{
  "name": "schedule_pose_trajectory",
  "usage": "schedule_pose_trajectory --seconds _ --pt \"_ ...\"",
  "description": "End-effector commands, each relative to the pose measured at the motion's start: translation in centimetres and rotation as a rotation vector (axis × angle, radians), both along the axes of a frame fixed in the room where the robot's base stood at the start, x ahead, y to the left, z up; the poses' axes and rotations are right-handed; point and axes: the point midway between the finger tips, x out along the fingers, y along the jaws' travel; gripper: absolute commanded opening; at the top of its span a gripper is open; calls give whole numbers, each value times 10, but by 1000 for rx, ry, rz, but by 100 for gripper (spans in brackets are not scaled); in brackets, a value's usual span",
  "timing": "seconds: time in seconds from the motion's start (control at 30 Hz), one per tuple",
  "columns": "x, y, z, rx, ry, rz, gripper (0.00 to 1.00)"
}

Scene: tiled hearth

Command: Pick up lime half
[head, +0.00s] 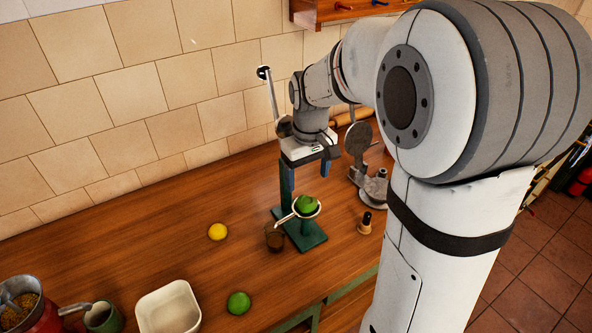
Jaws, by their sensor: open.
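A bright green lime piece (307,204) sits in the round cup of a green lever press (312,240) on the wooden counter. Another green lime (238,303) lies on the counter near the front edge. I cannot tell for sure from this view which is a cut half, as no cut face shows clearly. My gripper (308,176) points down above the press cup, apart from the lime piece there. Its jaws are open with nothing between them. The press column partly overlaps the gripper's left side in the picture.
The press lever (270,95) rises behind my gripper. A yellow lemon (217,231) and small brown cup (275,238) are left of the press; a white bowl (170,308) is front left. A metal stand (372,190) and dark-topped stopper (365,222) are right.

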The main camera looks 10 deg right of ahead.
Motion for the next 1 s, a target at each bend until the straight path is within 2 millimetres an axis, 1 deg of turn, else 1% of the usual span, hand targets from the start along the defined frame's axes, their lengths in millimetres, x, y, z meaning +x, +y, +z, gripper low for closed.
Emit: schedule_pose_trajectory --seconds 0.03,0.1,0.27,0.53,0.7,0.8,1.0 --pt "6 1 -1 -1 10 10 73" --pt "11 2 -4 -1 17 22 73" --pt "14 2 -15 0 24 29 73" --pt "12 -1 -46 -1 25 27 73" --pt "12 -3 -72 -1 24 26 73" --pt "13 -3 -81 -1 22 26 73" --pt "13 -3 -84 -1 20 26 73"
